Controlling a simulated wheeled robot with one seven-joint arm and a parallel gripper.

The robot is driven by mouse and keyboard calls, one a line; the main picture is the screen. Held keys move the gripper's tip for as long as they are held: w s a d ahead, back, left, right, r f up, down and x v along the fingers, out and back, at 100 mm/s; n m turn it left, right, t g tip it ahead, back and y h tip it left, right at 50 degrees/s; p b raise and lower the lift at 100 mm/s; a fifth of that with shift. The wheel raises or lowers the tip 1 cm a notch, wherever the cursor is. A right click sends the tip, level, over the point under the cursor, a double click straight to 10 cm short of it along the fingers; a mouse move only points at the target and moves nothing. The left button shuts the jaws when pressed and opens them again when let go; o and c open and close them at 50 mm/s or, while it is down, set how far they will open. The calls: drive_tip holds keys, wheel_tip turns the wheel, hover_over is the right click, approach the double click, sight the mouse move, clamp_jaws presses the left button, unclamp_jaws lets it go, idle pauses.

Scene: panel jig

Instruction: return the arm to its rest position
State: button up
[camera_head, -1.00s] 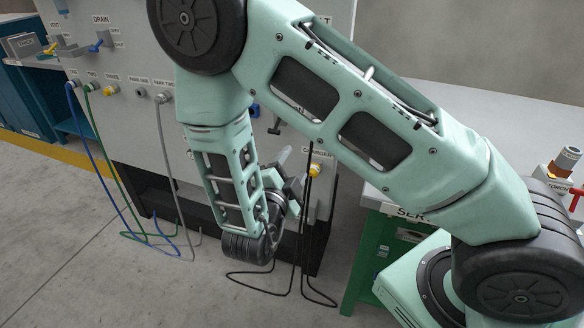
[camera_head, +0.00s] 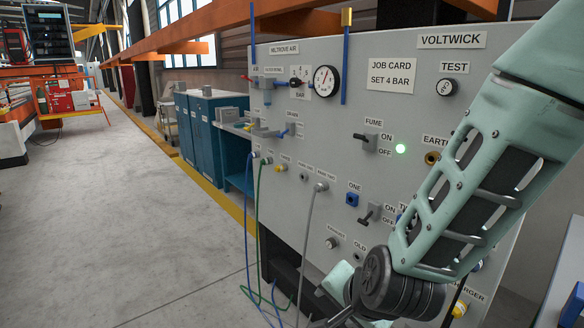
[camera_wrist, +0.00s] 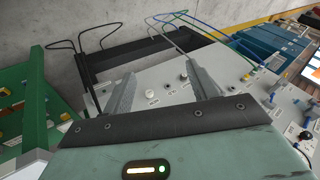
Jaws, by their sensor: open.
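My arm comes in from the right in the head view and bends down in front of the right part of the grey panel (camera_head: 330,130). Its wrist end is low, near the bottom edge of that view, where the fingers are not clearly seen. In the wrist view my gripper (camera_wrist: 163,90) is open, its two grey fingers wide apart with nothing held between them. Beyond the fingers the panel (camera_wrist: 150,80) shows tilted, with small round fittings on it. I cannot tell the exact gap between gripper and panel.
The panel carries a gauge (camera_head: 325,81), a fume switch (camera_head: 367,143) beside a lit green lamp (camera_head: 400,149), and hanging hoses (camera_head: 306,235). Blue cabinets (camera_head: 205,135) stand beyond it. Open floor (camera_head: 120,220) lies left.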

drive_tip(key=s+a+r+n+g+y, duration=0.2)
drive_tip(key=s+r+n+g, duration=0.1)
drive_tip(key=s+r+n, duration=0.4)
drive_tip(key=s+d+r+n+g+h+p, duration=0.1)
drive_tip(key=s+d+n+g+h, duration=0.1)
drive_tip(key=s+d+n, duration=0.2)
drive_tip(key=s+d+r+n+g+h+p, duration=0.1)
drive_tip(key=s+d+n, duration=0.3)
drive_tip(key=s, duration=0.4)
drive_tip(key=shift+r+n+g+h, duration=0.3)
drive_tip(key=shift+g+h, duration=0.1)
drive_tip(key=shift+g, duration=0.1)
